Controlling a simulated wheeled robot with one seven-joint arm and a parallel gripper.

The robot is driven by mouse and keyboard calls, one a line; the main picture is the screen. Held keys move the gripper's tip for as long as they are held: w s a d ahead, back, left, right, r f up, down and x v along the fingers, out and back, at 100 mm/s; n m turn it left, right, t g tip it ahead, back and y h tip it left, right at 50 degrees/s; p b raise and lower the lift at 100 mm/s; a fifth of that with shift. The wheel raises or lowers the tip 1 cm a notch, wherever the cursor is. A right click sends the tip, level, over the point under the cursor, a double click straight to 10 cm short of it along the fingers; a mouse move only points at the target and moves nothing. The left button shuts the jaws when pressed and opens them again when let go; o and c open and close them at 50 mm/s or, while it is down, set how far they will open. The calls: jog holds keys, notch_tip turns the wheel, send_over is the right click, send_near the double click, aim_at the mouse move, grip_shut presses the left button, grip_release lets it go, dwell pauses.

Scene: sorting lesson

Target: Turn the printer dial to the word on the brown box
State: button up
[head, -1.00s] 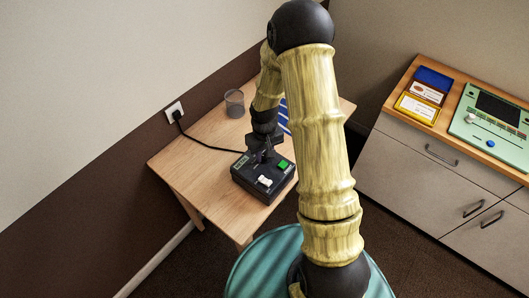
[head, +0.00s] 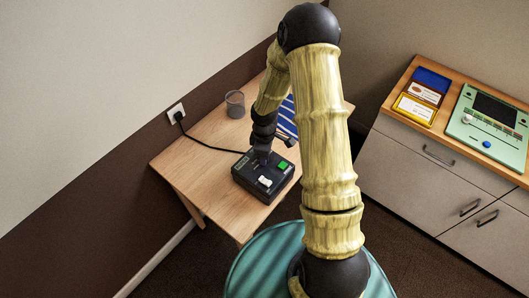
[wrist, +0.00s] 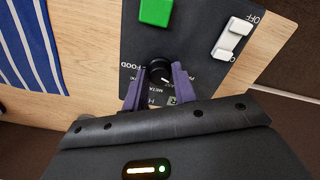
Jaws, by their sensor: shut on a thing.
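The printer (head: 244,183) is a black box on the wooden table, with a green button (wrist: 155,11) and a white switch (wrist: 232,38). Its round black dial (wrist: 159,70) sits between the purple fingers of my gripper (wrist: 158,82), which are shut on it. A pale mark shows on the dial's lower right in the wrist view. FOOD reads left of the dial and part of METAL below it; other words are partly hidden by the fingers. In the head view my gripper (head: 260,158) is at the printer's back.
A blue and a yellow-edged labelled item (head: 415,109) lie on the cabinet at right, beside a green device (head: 487,133). A grey cup (head: 235,104) and blue striped cloth (head: 288,118) are on the table (head: 195,150). A black cord (head: 205,145) runs to the wall socket.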

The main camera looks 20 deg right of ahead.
jog(key=shift+n, duration=0.9)
jog(key=o, duration=1)
jog(key=shift+r, duration=0.1)
notch_tip(320, 180, up, 17)
jog(key=shift+r, duration=0.15)
